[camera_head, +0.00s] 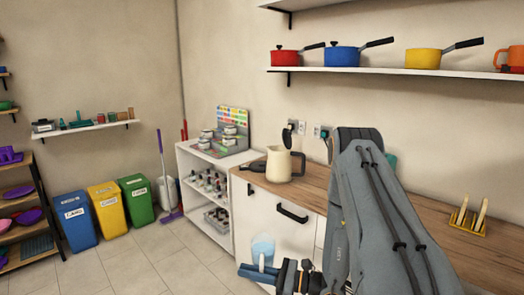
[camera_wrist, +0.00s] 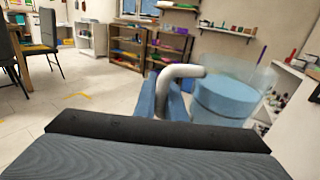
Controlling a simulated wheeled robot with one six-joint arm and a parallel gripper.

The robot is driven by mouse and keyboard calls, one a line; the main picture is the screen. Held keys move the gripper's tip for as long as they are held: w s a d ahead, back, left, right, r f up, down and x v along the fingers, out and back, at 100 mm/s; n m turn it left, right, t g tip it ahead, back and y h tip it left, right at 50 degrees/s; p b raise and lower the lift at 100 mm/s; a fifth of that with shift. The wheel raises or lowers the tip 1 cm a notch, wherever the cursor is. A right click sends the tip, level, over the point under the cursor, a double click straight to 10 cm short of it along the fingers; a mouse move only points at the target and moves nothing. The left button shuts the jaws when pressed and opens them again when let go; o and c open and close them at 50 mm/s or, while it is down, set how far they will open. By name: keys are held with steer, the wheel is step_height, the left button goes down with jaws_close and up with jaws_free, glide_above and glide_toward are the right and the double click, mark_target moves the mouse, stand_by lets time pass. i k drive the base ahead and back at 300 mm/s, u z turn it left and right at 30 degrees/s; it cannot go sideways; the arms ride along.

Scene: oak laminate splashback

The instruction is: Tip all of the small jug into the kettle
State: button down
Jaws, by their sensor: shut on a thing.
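The small jug (camera_head: 263,249) is clear and holds light blue liquid. My gripper (camera_head: 259,271) is shut on its handle and holds it in front of the white cabinet, below the counter top. In the wrist view the jug (camera_wrist: 226,100) looks about upright, with its grey handle between the blue fingers of my gripper (camera_wrist: 171,98). The cream kettle (camera_head: 279,166) stands upright on the wooden counter, above and behind the jug in the head view, apart from it. The kettle's inside is hidden. The kettle is not clearly visible in the wrist view.
The wooden counter (camera_head: 317,186) edge and a dark drawer handle (camera_head: 292,213) lie near the jug. A white shelf unit (camera_head: 205,203) stands left of the counter. A yellow rack (camera_head: 467,222) stands at the right. Pans sit on a wall shelf (camera_head: 394,72).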

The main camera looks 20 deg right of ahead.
mark_target(279, 169)
steer(key=u, duration=0.35)
steer(key=k, duration=0.4)
steer(key=u, duration=0.85)
steer(key=i, duration=2.3)
steer(key=z, duration=0.8)
steer(key=i, duration=0.4)
steer(key=z, duration=1.05)
steer(key=i, duration=0.5)
steer(key=z, duration=0.45)
